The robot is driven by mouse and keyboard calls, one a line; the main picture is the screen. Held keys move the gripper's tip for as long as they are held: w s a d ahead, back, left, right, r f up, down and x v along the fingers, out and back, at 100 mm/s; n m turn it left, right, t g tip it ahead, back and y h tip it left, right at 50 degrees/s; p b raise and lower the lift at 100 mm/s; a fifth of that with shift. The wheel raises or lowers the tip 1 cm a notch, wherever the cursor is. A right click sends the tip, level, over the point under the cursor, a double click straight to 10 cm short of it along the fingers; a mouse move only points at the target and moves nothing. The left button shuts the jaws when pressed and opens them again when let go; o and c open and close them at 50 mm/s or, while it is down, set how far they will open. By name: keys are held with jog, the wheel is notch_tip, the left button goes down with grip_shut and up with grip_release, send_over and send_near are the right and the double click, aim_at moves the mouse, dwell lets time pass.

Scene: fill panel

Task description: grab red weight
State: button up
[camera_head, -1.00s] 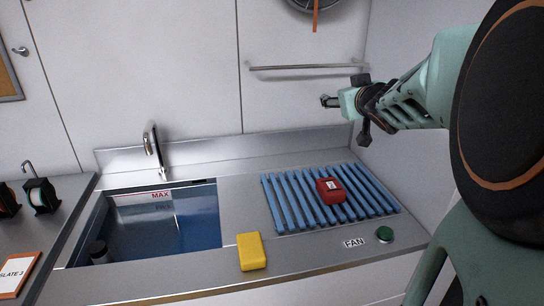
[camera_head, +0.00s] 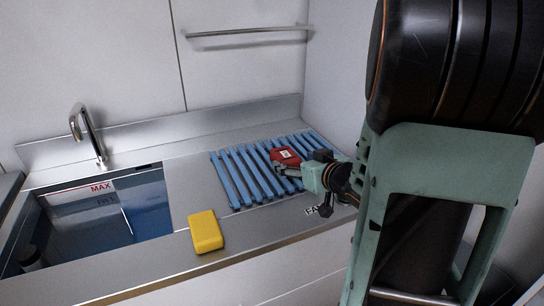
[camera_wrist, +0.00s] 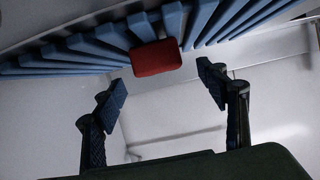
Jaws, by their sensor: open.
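The red weight (camera_head: 285,155) lies on the blue slatted rack (camera_head: 236,178) on the steel counter, with a small white label on top. In the wrist view the red weight (camera_wrist: 156,57) shows ahead of and between the two fingers, against the blue slats. My gripper (camera_head: 290,172) is at the rack's front right, close beside the weight. In the wrist view my gripper (camera_wrist: 162,88) has its fingers wide apart with nothing between the tips. My gripper's body partly hides the right part of the rack.
A wall rail (camera_head: 245,32) runs above the counter.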

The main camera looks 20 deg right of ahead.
aim_at(289, 157)
jog(key=shift+x, duration=1)
jog(key=b+x, duration=0.1)
jog(key=x, duration=0.3)
jog(key=shift+f+b, duration=0.35)
jog(key=shift+b, duration=0.05)
jog(key=shift+w+f, duration=0.15)
jog(key=shift+w, duration=0.4)
jog(key=shift+c, duration=0.6)
grip_shut()
jog(key=shift+w+r, duration=0.15)
jog(key=shift+r, duration=0.25)
